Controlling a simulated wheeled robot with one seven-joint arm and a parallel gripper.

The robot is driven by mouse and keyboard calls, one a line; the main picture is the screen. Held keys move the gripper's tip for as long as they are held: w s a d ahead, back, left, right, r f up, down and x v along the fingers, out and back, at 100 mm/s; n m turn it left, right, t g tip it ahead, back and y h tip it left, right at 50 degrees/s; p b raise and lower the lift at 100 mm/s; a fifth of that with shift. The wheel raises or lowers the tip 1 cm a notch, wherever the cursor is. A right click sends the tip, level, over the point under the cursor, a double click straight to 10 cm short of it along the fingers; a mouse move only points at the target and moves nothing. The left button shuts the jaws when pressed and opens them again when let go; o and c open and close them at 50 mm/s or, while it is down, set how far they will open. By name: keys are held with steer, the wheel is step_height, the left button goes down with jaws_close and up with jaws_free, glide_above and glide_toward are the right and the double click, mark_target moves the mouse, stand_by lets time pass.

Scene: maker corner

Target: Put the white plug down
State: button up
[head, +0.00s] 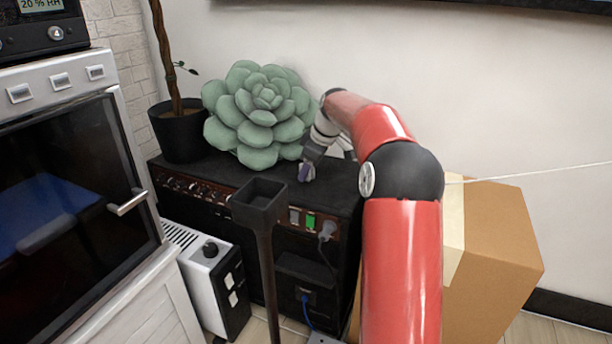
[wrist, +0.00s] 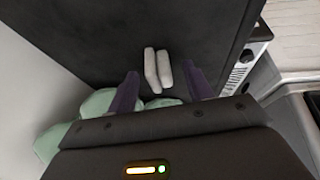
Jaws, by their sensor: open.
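The white plug (wrist: 151,70) shows in the wrist view as two pale, slim pieces side by side. It appears to lie on the dark top of the black amplifier-like box (head: 205,172), which also fills much of the wrist view (wrist: 110,35). My gripper (wrist: 160,70) is open, with one purple finger on each side of the plug and a visible gap to each. In the head view my gripper (head: 306,173) is low over the box top, right of the big green succulent. I cannot make out the plug in the head view.
The succulent (head: 255,110) stands close beside my gripper, with a black plant pot (head: 180,130) left of it. A dark square-topped post (head: 262,200) rises in front of the box. A cardboard box (head: 500,250) stands right. The box top's front left is clear.

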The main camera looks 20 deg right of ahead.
steer(key=shift+w+f, duration=0.1)
steer(key=shift+f, duration=0.2)
jaws_close()
steer(key=shift+r, duration=0.15)
